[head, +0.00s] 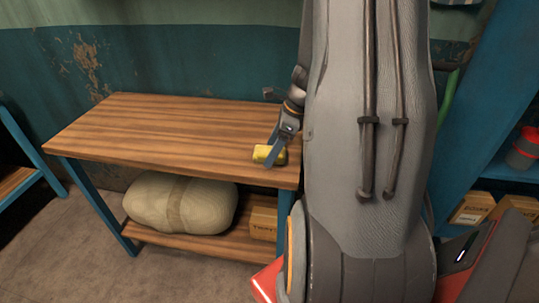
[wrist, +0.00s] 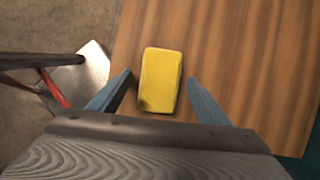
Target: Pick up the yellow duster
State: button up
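The yellow duster (head: 264,153) lies on the wooden tabletop (head: 165,130), near its front right corner. In the wrist view the duster (wrist: 161,78) is a yellow block with rounded corners, resting flat on the wood. My gripper (wrist: 160,85) is open, with one blue finger on each side of the duster's lower half. Gaps show between both fingers and the duster. In the head view my gripper (head: 268,150) points down at the duster, and one finger covers part of it. I cannot tell the exact height of the fingertips above the table.
A large wrapped sack (head: 180,203) and a cardboard box (head: 263,222) sit on the table's lower shelf. A blue shelf unit (head: 500,110) with a red and grey container (head: 523,150) and boxes (head: 472,208) stands at the right. The tabletop's left part is clear.

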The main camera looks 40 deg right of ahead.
jog(key=c, duration=1.1)
notch_tip(320, 180, up, 11)
jog(key=shift+f+b, duration=0.2)
jog(key=shift+b, duration=0.15)
